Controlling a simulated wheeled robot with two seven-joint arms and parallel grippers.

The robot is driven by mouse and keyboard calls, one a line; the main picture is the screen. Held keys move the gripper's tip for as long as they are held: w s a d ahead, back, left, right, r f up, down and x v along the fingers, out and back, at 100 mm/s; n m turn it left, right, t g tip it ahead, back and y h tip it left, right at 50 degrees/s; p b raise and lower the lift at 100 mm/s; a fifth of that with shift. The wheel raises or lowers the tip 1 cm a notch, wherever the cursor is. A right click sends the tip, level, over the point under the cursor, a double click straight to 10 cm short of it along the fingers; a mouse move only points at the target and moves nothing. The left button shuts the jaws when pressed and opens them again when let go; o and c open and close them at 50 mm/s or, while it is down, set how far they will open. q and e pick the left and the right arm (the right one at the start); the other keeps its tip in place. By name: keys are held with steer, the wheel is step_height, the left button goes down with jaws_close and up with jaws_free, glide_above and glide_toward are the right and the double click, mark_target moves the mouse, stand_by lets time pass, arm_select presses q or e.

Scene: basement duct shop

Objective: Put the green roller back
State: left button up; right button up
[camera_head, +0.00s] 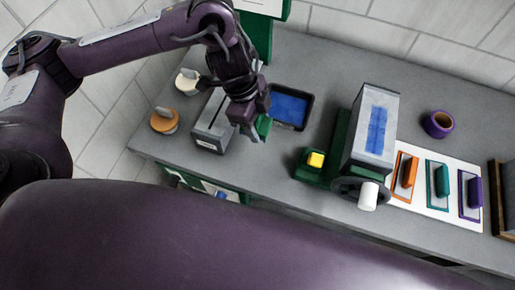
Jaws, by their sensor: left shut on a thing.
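My left gripper (252,128) is shut on a small green piece (264,126), between the slotted grey box and the blue-lined tray. Most of the piece is hidden by the fingers, so I cannot tell its full shape. A white board (408,199) at the right carries orange, teal-green and purple outlines. An orange piece (409,172), a teal-green piece (442,180) and a purple piece (474,192) each stand at the outline of their own colour. My right gripper is not in view.
A green and grey machine (366,130) with a yellow button (316,159) stands between gripper and board. The slotted grey box (211,132), the dark tray (308,105), a purple tape roll (438,124) and two round lidded items (164,122) share the grey bench.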

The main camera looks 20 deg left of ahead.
arm_select(q)
steer(key=b, duration=0.2)
glide_above(261, 157)
steer(key=a, duration=0.1)
step_height(261, 157, down, 10)
steer(key=shift+w+f, duration=0.1)
steer(key=shift+f, duration=0.05)
step_height(261, 157, down, 3)
steer(key=shift+f+b, duration=0.1)
steer(key=shift+b, duration=0.5)
steer(key=shift+f, duration=0.3)
steer(key=shift+f, duration=0.1)
steer(key=shift+f, duration=0.15)
steer(key=o, duration=1)
steer(key=shift+c, duration=0.2)
